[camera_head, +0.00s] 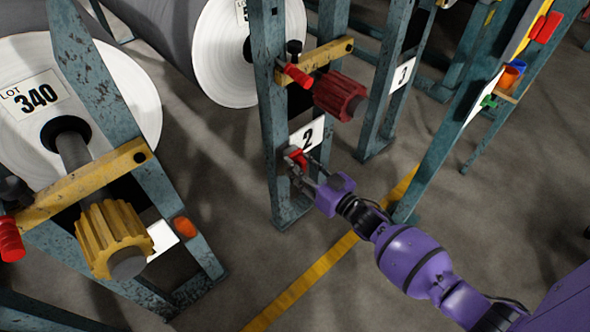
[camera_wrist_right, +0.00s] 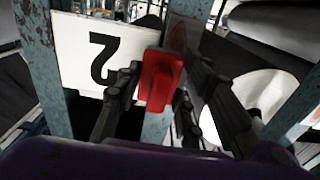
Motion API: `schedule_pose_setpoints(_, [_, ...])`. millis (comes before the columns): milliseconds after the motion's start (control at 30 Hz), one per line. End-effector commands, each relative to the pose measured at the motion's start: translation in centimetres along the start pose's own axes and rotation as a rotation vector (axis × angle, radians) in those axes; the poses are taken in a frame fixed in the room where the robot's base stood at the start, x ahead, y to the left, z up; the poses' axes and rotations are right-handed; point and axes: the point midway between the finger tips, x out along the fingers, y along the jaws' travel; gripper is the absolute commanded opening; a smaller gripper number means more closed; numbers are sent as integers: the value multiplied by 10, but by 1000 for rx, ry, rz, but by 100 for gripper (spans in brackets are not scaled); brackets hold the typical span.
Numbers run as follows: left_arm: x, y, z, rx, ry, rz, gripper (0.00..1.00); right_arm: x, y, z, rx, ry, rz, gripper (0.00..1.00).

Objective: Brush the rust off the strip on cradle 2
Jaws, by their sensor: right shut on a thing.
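Cradle 2 is the worn teal frame (camera_head: 268,110) with the white number 2 plate (camera_head: 307,138); the plate also shows upside down in the wrist view (camera_wrist_right: 103,55). My right gripper (camera_head: 302,170) is at its front post, just below the plate. It is shut on a small red block, likely the brush (camera_wrist_right: 160,78), which also shows in the head view (camera_head: 295,156). In the wrist view a dark reddish-brown patch, likely the rusty strip (camera_wrist_right: 178,36), lies on the post just beyond the block. I cannot tell whether block and strip touch. My left gripper is out of view.
Above the gripper, cradle 2 has a yellow bar (camera_head: 318,62), a red handle (camera_head: 298,76) and a dark red knob (camera_head: 340,96). Cradle 1's yellow knob (camera_head: 112,238) and the lot 340 roll (camera_head: 110,85) stand left. A rack (camera_head: 450,130) stands right. The floor between is clear.

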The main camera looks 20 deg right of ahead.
Motion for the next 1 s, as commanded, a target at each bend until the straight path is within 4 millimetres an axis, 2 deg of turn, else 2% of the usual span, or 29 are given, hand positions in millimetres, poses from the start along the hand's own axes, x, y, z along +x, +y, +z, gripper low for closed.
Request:
schedule_pose_setpoints(300, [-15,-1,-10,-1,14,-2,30,0,1,-21,-2,7,-1,7])
schedule_pose_setpoints(467, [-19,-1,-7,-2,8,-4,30,-1,-2,-20,0,3,-1,7])
schedule_pose_setpoints(833, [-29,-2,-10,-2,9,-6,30,-1,-32,-19,2,2,0,7])
schedule_pose_setpoints(1000, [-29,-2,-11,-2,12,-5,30,-1,-40,-18,-1,1,0,7])
